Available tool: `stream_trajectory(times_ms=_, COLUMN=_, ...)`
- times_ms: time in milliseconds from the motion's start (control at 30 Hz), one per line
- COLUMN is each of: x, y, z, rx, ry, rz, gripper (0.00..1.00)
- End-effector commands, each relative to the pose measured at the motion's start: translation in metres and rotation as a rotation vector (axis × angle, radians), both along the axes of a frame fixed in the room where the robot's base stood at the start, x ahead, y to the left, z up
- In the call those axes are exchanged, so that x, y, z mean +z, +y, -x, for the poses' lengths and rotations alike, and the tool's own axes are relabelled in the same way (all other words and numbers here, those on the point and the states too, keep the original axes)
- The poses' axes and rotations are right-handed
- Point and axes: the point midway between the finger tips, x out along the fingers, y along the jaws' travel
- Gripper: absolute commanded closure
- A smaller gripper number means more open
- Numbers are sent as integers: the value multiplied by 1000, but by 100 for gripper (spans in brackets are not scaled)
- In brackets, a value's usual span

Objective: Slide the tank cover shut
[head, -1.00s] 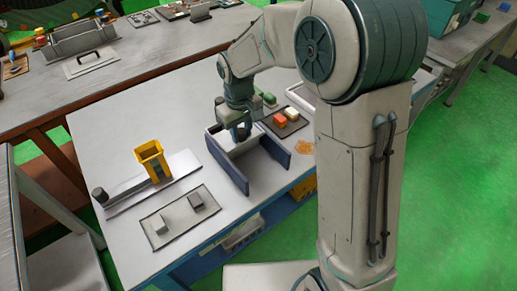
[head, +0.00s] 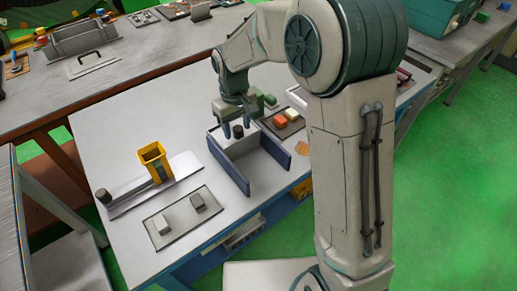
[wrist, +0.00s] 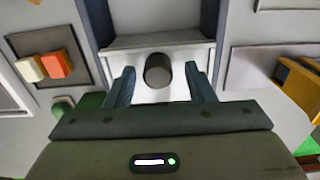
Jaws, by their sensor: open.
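The tank (head: 230,175) is a box with two long dark blue side walls on the light table. Its pale cover (wrist: 130,92) lies between the walls at the end under my gripper, and the stretch between the walls nearer the front looks uncovered. A dark round knob (wrist: 158,70) stands on the cover and also shows in the head view (head: 238,132). My gripper (wrist: 160,88) is open, with one finger on each side of the knob and visible gaps to it. In the head view my gripper (head: 236,126) hangs over the cover end of the tank.
A dark mat with orange and white blocks (head: 283,123) lies close beside the tank. A yellow holder (head: 153,161) on a metal plate and a grey mat with two blocks (head: 178,236) are on the other side.

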Motion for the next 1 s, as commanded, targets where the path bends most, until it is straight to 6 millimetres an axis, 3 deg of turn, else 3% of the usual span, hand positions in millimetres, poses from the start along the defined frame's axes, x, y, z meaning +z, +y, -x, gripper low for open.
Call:
stream_trajectory(times_ms=467, x=44, y=0, z=-2, rx=-2, ry=-7, rz=-2, gripper=51)
stream_trajectory(times_ms=1000, x=46, y=0, z=-2, rx=-2, ry=-7, rz=-1, gripper=51)
